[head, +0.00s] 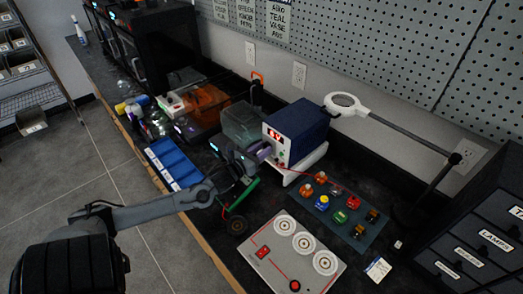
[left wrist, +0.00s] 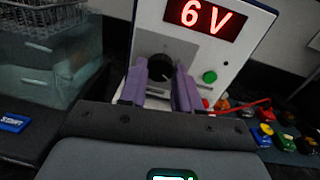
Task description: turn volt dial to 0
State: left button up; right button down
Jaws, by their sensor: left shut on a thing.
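The power supply is a blue box (head: 297,125) with a pale front, standing on a white base by the wall. In the left wrist view its red display (left wrist: 207,16) reads 6 V. The black volt dial (left wrist: 160,66) sits below the display on the white front panel (left wrist: 183,42). My left gripper (head: 261,151) reaches the front of the box. Its purple fingers (left wrist: 161,82) stand on either side of the dial and are shut on it. The fingers hide part of the dial. My right gripper is not in view.
A green button (left wrist: 210,77) is right of the dial, with a red lead below. A magnifier lamp (head: 345,104) reaches over the bench behind the box.

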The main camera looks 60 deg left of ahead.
pick_arm(q)
jog(key=shift+r+n+p, duration=0.15)
jog(key=shift+n+p, duration=0.45)
jog(key=shift+p, duration=0.2)
jog(key=n+p, duration=0.6)
jog(key=p, duration=0.1)
jog(key=shift+r+g, duration=0.15)
jog(key=shift+g, duration=0.15)
jog(key=n+p, duration=0.3)
jog(key=n, duration=0.1)
jog(key=shift+n+h+p, duration=0.3)
jog(key=shift+n+h, duration=0.1)
jog(key=n+p, duration=0.2)
jog(key=n, duration=0.1)
jog(key=shift+a, duration=0.1)
jog(key=n+p, duration=0.1)
jog(key=n, duration=0.2)
jog(key=shift+h, duration=0.3)
jog(key=n+p, duration=0.1)
jog(key=n, duration=0.1)
jog(key=shift+f+n, duration=0.2)
jog(key=shift+n, duration=1.1)
jog(key=shift+f+p, duration=0.1)
jog(key=shift+p, duration=0.2)
